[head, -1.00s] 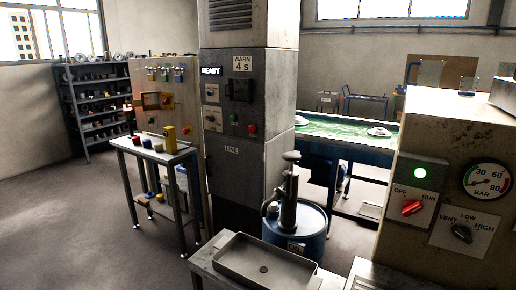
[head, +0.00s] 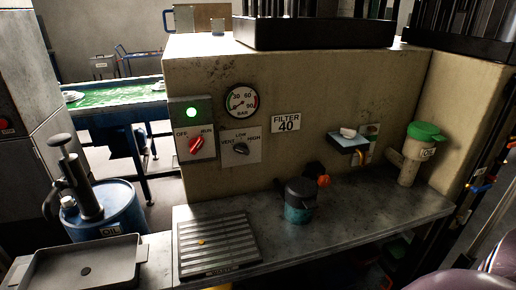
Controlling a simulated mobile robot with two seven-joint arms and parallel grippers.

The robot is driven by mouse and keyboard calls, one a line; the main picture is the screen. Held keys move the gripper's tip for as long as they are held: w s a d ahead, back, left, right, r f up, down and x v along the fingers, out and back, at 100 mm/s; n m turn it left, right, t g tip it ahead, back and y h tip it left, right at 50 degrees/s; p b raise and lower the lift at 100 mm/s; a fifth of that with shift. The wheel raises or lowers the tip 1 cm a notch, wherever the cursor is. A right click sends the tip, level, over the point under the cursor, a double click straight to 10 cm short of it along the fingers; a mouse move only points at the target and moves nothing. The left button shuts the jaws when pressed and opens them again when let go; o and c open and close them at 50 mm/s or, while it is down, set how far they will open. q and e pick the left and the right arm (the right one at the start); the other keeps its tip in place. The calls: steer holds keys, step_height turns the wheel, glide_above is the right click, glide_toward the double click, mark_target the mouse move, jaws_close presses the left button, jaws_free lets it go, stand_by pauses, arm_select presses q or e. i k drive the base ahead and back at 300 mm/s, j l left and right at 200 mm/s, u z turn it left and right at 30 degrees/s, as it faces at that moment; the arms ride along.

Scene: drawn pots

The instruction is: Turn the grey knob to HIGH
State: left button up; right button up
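The grey knob (head: 241,149) sits on a pale plate (head: 254,157) on the front of the beige machine, with the labels VENT at left, LOW at top and HIGH at right. Its dark handle looks slanted from upper left to lower right; it is too small to tell which end is the pointer. Just left is a red knob (head: 196,144) marked OFF and RUN, below a lit green lamp (head: 192,113). A pressure dial (head: 242,101) is above the grey knob. Neither of my grippers is in view.
Below the knobs is a grey bench (head: 350,215) with a slatted tray (head: 216,243) and a dark pot with teal base (head: 299,202). A green-lidded container (head: 420,150) stands at right. A blue oil drum (head: 104,212) and metal tray (head: 84,266) are at left.

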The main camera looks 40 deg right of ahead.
mark_target(242, 148)
steer(key=z, duration=1.1)
